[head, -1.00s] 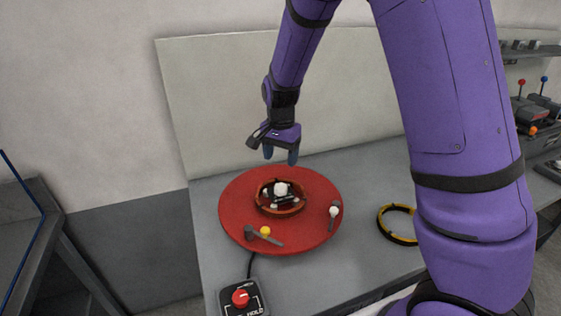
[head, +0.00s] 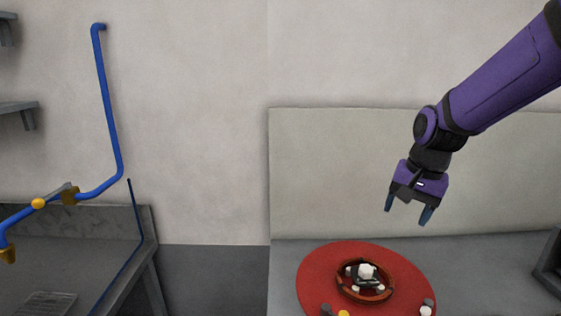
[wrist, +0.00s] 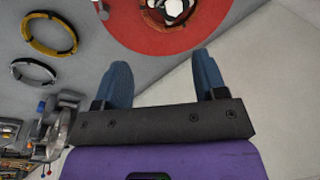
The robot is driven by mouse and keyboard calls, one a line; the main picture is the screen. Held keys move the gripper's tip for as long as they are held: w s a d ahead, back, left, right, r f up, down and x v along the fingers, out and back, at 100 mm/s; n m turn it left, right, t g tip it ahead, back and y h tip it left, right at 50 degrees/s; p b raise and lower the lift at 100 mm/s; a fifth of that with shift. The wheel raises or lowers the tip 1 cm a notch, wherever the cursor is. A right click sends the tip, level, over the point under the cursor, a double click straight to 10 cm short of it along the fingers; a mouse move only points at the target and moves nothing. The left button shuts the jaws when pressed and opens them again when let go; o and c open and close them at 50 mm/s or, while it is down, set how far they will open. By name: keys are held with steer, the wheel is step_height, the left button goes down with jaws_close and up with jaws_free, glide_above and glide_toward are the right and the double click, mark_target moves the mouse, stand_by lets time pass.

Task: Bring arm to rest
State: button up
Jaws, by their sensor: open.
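My gripper (head: 407,213) is at the end of my purple arm, in the air above and behind the red round plate (head: 318,268) in the head view. Its two blue fingers are apart, with nothing between them. In the wrist view my gripper (wrist: 164,78) also shows empty, with the red plate (wrist: 125,35) beyond the fingertips. A copper coil ring (head: 372,297) lies on the plate with a white-topped dark fixture (head: 365,272) inside it. The gripper does not touch the plate or the ring.
The grey table (head: 480,270) has a backboard (head: 330,170) behind it. A yellow-and-black ring (wrist: 48,35) and a dark ring with pale marks (wrist: 33,72) lie on it in the wrist view. A blue pipe (head: 108,110) runs along the left wall above a grey bench (head: 70,250).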

steer(key=s+d+r+n+t, duration=0.1)
steer(key=s+r+n, duration=0.15)
steer(key=s, duration=0.45)
steer(key=s+d+r+n+t+h, duration=0.1)
steer(key=s+d+r+n, duration=0.1)
steer(key=s+r, duration=0.35)
steer(key=s+d+r+n+t, duration=0.1)
steer(key=s+r+n+t, duration=0.1)
steer(key=s, duration=0.7)
steer(key=n+g, duration=0.6)
steer(key=n, duration=1.6)
glide_above(365, 268)
step_height(365, 268, down, 23)
step_height(365, 268, down, 10)
steer(key=shift+f, duration=0.25)
